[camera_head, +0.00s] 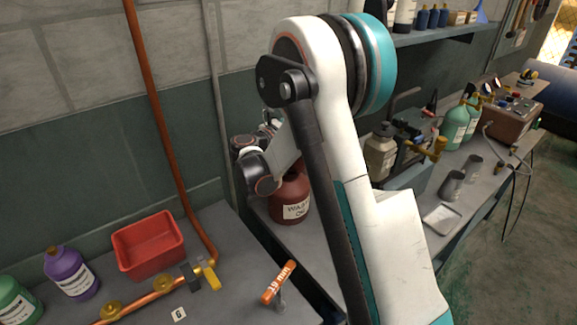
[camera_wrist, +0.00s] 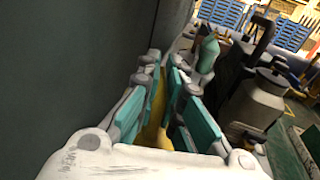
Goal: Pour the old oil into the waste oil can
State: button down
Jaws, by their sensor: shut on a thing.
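The waste oil can (camera_head: 290,207), a dark red jug with a white label, stands on the bench beyond the near table in the head view. My arm partly covers its right side and top. My wrist is close to the can, above and left of it. My gripper (camera_wrist: 164,72) shows in the wrist view with its teal-padded fingers closed around a yellow-brown thing (camera_wrist: 156,115). Only a narrow strip of that thing shows, so I cannot tell its shape, or whether it holds old oil. In the head view my fingers are hidden.
A beige jug (camera_head: 380,152) stands right of my arm. Two grey cups (camera_head: 452,186) and a white tray (camera_head: 441,219) are on the right bench. A red bin (camera_head: 148,245), purple bottle (camera_head: 70,273) and copper pipe are at left. A wall is close behind.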

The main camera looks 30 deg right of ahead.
jog(key=shift+s+a+r+t+h+b, duration=0.15)
jog(key=shift+s+a+t+h+b, duration=0.15)
jog(key=shift+a+h+b, duration=0.6)
jog(key=shift+s+a+r+t+h+b, duration=0.15)
jog(key=shift+s+a+t+h+b, duration=0.2)
jog(key=shift+b, duration=0.9)
jog(key=shift+a+b, duration=0.15)
jog(key=shift+b, duration=0.15)
